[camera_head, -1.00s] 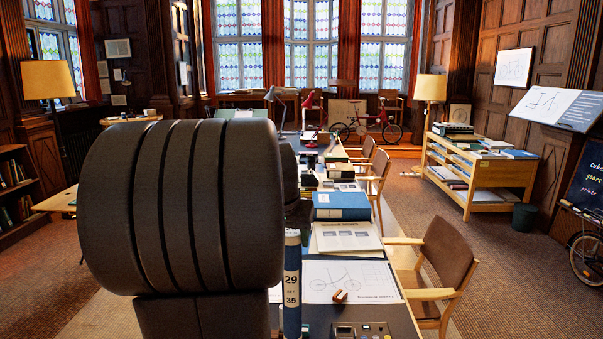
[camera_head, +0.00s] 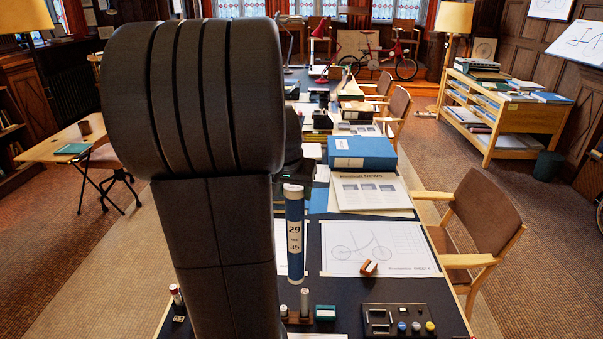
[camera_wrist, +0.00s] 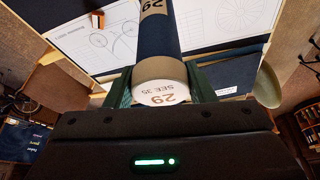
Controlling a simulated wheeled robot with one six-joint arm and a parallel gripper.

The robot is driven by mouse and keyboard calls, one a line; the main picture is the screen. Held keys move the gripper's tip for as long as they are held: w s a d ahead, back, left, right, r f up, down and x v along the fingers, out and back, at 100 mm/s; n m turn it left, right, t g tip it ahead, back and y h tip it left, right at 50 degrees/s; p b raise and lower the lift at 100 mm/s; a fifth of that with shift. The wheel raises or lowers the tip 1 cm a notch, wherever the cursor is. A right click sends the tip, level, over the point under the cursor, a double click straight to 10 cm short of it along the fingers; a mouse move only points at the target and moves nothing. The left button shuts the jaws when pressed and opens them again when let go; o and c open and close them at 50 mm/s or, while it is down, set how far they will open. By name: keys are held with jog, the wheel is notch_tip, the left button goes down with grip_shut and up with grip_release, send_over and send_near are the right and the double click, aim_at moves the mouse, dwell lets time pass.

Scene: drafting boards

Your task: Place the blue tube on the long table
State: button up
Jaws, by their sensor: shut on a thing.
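The blue tube (camera_head: 295,236) stands upright in the head view, with a pale band marked 29 and 35. In the wrist view the tube (camera_wrist: 172,38) points away, its white end cap (camera_wrist: 162,92) towards me. My gripper (camera_wrist: 162,86) is shut on it, a green finger on each side. The long table (camera_head: 415,292) has a dark top and runs away from me. The tube appears over its near part; I cannot tell whether its lower end touches the top.
Near the tube are a bicycle drawing (camera_head: 375,248), a small orange-brown block (camera_head: 368,268), a control box (camera_head: 400,320) and small upright cylinders (camera_head: 304,302). A blue box (camera_head: 362,153) and printed sheets (camera_head: 368,190) lie beyond. A chair (camera_head: 480,225) stands at the right side.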

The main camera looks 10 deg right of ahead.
aim_at(295, 211)
notch_tip(295, 211, down, 7)
jog(key=shift+r, duration=0.2)
jog(key=shift+f, duration=0.1)
jog(key=o, duration=1.4)
jog(key=shift+r, duration=0.25)
jog(key=v, duration=1.1)
jog(key=shift+s+a+r, duration=0.1)
jog(key=shift+s+r, duration=0.15)
jog(key=shift+r, duration=0.05)
